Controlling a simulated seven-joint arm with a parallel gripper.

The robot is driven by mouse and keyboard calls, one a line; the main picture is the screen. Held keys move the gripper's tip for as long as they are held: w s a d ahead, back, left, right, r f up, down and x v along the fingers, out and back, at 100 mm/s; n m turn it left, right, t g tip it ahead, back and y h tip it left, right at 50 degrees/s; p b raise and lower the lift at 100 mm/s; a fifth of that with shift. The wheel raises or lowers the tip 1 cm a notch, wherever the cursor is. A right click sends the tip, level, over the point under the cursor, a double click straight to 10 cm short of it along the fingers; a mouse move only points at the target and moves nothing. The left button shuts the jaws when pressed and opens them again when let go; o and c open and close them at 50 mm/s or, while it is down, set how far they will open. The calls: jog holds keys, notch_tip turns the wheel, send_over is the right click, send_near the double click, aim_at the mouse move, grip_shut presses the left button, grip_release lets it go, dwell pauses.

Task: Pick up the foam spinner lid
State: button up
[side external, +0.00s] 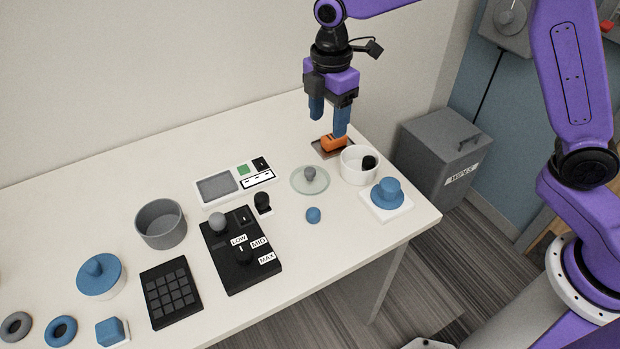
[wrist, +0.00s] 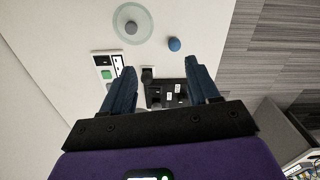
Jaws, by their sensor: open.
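A clear round lid (side external: 298,186) with a grey knob (side external: 310,173) lies flat on the white table, right of its middle; I take it as the foam spinner lid. It also shows whole at the top of the wrist view (wrist: 143,16). My gripper (side external: 328,128) is open and empty, in the air above the table. In the side view its fingers appear above and to the right of the lid, apart from it. One fingertip overlaps an orange block (side external: 333,142) in the picture; I cannot tell the gap. An open grey bowl (side external: 160,235) stands further left.
Right of the lid are a white cup (side external: 353,177) and a blue knob on a white base (side external: 388,192). A blue ball (side external: 313,215) lies in front. A black control box (side external: 240,262) and a white panel (side external: 235,185) stand left. The table's right edge is close.

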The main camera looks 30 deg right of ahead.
jog(key=n, duration=0.2)
send_over(309, 171)
notch_tip(309, 171, down, 3)
notch_tip(309, 171, down, 17)
jog(key=shift+w+f, duration=0.1)
jog(key=shift+f, duration=0.1)
grip_shut()
dwell(0.3)
